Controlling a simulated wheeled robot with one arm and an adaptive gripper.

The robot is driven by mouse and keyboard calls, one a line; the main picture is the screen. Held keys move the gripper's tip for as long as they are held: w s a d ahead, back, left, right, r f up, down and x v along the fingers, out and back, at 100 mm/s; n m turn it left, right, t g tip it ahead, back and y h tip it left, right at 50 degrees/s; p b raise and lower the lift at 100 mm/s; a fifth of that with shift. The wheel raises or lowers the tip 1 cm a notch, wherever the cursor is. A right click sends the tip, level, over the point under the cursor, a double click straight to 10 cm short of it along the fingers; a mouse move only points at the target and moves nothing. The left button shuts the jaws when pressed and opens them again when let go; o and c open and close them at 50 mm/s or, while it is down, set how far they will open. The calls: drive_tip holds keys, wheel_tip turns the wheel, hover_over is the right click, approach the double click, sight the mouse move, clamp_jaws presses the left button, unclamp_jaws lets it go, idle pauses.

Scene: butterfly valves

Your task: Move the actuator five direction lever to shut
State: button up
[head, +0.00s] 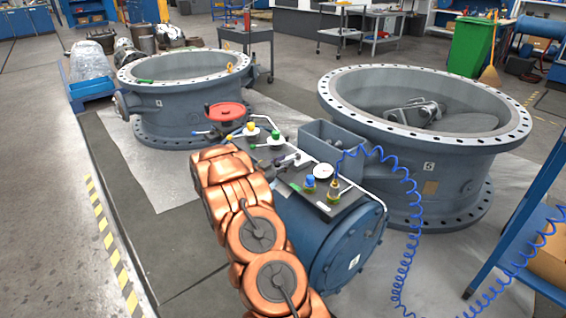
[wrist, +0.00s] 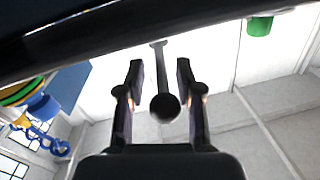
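The actuator (head: 345,248) is a blue cylinder with a dark control plate on top, beside the right-hand valve, which is marked 5 (head: 429,168). In the wrist view, a lever with a dark rod and a round black ball knob (wrist: 165,107) stands between the two fingers of my gripper (wrist: 161,100). The fingers are open, one on each side of the knob, with visible gaps. In the head view my copper arm reaches up to the left side of the actuator.
A second large valve (head: 180,120) stands behind left.

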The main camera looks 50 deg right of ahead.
drive_tip(key=shift+s, duration=0.1)
drive_tip(key=w+a, duration=0.1)
drive_tip(key=a, duration=1)
drive_tip(key=shift+a, duration=0.4)
